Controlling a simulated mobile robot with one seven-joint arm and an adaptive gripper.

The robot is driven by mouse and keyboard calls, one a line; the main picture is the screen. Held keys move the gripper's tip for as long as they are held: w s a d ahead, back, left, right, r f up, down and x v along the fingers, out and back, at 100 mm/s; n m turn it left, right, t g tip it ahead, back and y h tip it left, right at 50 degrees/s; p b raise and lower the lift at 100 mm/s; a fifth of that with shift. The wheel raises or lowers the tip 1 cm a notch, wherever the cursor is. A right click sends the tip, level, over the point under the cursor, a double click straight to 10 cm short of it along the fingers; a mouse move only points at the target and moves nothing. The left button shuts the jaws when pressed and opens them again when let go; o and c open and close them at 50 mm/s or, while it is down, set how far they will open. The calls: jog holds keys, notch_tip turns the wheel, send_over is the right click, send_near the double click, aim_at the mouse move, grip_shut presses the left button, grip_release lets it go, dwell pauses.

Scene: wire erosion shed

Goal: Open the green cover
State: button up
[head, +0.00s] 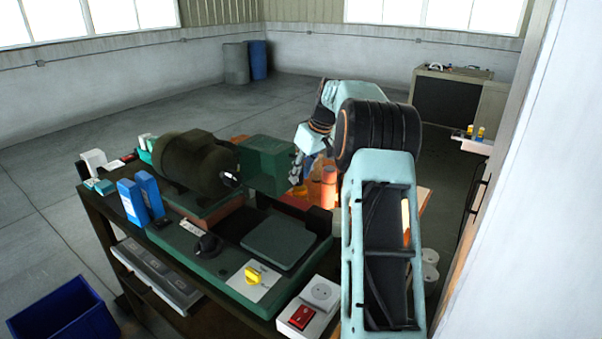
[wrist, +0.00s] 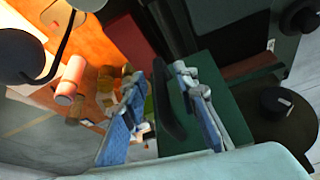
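The green cover (head: 266,157) stands at the back of the bench in the head view, to the right of a dark motor-like cylinder. In the wrist view its dark green face (wrist: 232,103) fills the area right of centre, and a dark bar-like handle (wrist: 165,105) runs along its left side. My gripper (head: 297,168) is at the right side of the cover. In the wrist view my gripper (wrist: 163,108) is open, with its two blue-padded fingers apart and the dark handle showing between them. I cannot tell whether either finger touches it. The cover looks closed.
The dark motor (head: 197,160) stands left of the cover. A flat green plate (head: 280,241), a yellow knob (head: 252,275) and a red switch (head: 301,317) are at the front. Orange items (head: 328,186) glow behind my arm. A wall rises at the right.

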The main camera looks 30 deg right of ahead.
jog(key=v, duration=1.2)
dwell(0.3)
